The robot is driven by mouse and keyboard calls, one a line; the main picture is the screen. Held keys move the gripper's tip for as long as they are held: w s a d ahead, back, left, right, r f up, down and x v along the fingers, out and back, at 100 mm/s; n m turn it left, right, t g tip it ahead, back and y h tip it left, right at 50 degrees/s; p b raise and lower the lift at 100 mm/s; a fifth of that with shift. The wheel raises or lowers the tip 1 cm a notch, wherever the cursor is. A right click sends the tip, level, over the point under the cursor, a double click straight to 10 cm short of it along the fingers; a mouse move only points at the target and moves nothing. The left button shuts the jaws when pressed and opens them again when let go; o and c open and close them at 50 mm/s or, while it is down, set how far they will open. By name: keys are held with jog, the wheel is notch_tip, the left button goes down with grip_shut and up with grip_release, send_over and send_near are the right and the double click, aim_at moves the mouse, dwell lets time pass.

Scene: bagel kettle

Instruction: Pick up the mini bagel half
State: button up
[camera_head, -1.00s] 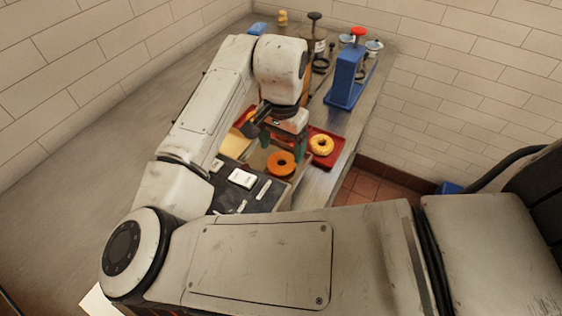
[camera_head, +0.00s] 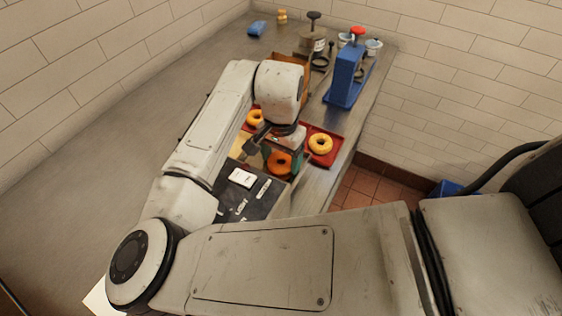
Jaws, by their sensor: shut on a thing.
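The mini bagel half (camera_head: 279,165) is an orange-brown ring at the front of the work area. My gripper (camera_head: 282,158) is down over it, with a teal finger on each side, and is shut on it. The gripper body and fingers hide part of the ring. I cannot tell whether it touches the surface below.
A red tray (camera_head: 333,152) to the right holds a yellow ring (camera_head: 320,144); another yellow ring (camera_head: 255,117) lies behind left. A blue stand (camera_head: 346,80) and jars stand behind.

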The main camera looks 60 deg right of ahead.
notch_tip(320, 180, up, 10)
jog(key=b, duration=0.1)
dwell(0.5)
jog(key=shift+w, duration=0.1)
